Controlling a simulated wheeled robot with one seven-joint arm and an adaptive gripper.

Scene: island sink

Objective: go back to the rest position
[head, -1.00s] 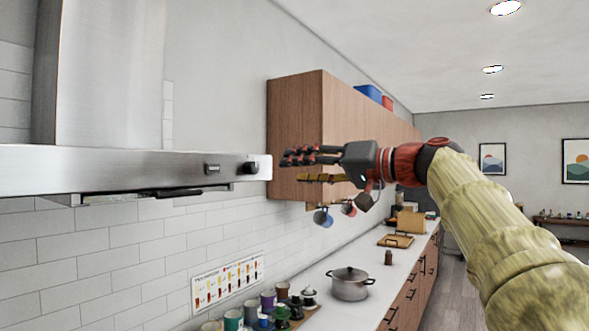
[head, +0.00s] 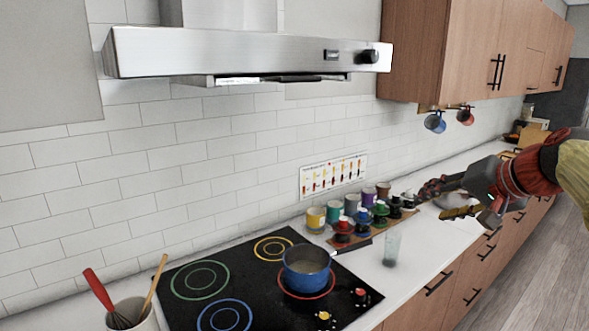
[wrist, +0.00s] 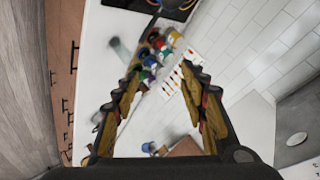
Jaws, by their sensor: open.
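My gripper (head: 442,198) is at the right of the head view, held above the counter and in front of the coffee pots and cups. Its fingers point left. In the wrist view my gripper (wrist: 162,108) has its two fingers wide apart with nothing between them that it holds. The counter, coloured pots and cups show beyond the fingers, well below them.
A blue pan (head: 306,270) sits on the black cooktop (head: 255,318). A clear glass (head: 391,248) stands on the counter beside it. A utensil crock (head: 132,318) is at lower left. The steel range hood (head: 230,52) and wooden wall cabinets (head: 432,55) hang above.

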